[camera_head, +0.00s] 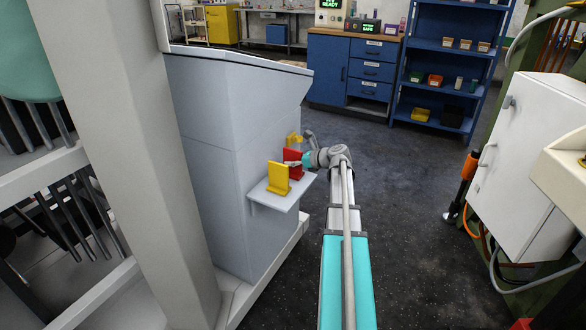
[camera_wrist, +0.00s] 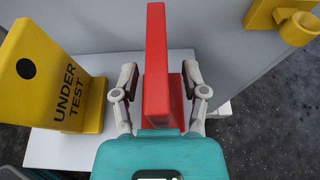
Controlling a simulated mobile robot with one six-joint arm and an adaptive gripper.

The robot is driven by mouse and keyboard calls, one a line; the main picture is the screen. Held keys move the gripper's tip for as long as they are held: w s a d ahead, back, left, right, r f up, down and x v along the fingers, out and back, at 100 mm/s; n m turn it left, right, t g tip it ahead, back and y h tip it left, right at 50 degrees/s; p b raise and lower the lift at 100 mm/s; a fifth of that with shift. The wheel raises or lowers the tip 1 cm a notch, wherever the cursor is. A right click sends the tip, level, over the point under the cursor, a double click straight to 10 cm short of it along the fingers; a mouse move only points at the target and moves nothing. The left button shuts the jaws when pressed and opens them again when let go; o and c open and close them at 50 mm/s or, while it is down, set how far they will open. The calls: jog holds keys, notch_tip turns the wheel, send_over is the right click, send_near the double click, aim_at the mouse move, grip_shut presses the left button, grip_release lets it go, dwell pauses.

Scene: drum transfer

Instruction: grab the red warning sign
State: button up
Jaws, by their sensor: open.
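The red warning sign (camera_wrist: 157,62) stands upright on a small white shelf (camera_wrist: 60,150) in the wrist view, seen nearly edge-on. My gripper (camera_wrist: 160,85) is open, with one finger on each side of the red sign and small gaps visible. In the head view the red sign (camera_head: 292,157) stands on the shelf (camera_head: 272,196) behind a yellow sign, partly covered. My gripper (camera_head: 305,160) reaches it from the right.
A yellow sign (camera_wrist: 50,80) reading "UNDER TEST" stands close left of the red one. A yellow holder (camera_wrist: 290,22) is on the grey wall at upper right. A white cabinet (camera_head: 525,160) stands at right; the dark floor (camera_head: 420,200) between is mostly clear.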

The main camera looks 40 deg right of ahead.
dwell(0.3)
grip_shut()
jog(key=shift+r, duration=0.1)
dwell(0.5)
notch_tip(320, 180, up, 3)
jog(key=p, duration=0.2)
jog(key=shift+f+p, duration=0.2)
jog(key=shift+p, duration=0.2)
jog(key=s+r+p, duration=1)
jog(key=s, duration=0.4)
jog(key=shift+d, duration=0.4)
jog(key=shift+r, duration=0.1)
